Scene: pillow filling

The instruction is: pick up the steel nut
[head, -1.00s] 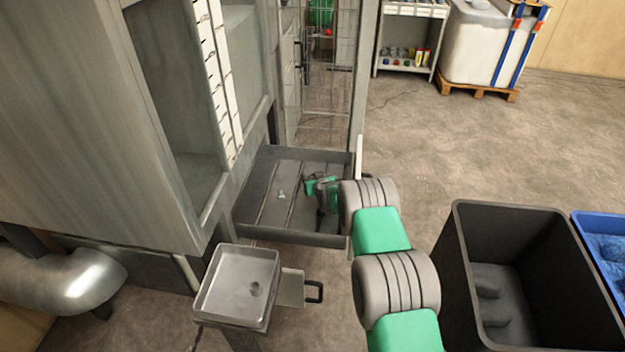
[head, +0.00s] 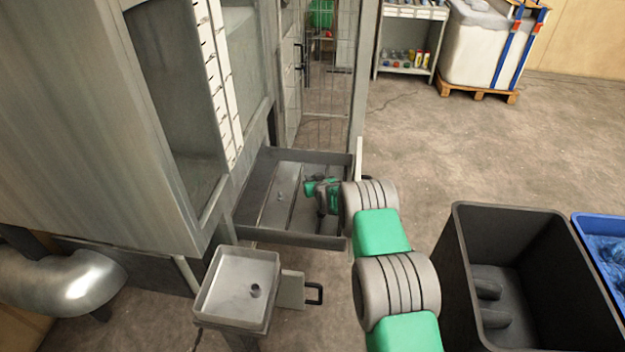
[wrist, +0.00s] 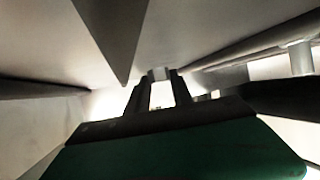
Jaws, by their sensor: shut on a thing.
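My gripper (wrist: 158,80) shows in the wrist view with its two dark fingers near the middle. A small light-grey piece, the steel nut (wrist: 158,73), sits between the fingertips, and the fingers are shut on it. Its full shape is too small to make out. In the head view my green and dark wrist (head: 328,193) is over the right part of the grey open drawer (head: 262,222). The fingertips and the nut are not clear there. A small grey piece (head: 280,196) shows in the drawer left of the wrist; I cannot tell what it is.
The drawer's front wall (head: 295,238) and the tall grey cabinet (head: 110,120) stand close around my wrist. A small metal tray (head: 207,300) stands in front of the drawer. A black bin (head: 450,275) and a blue bin (head: 590,225) stand right.

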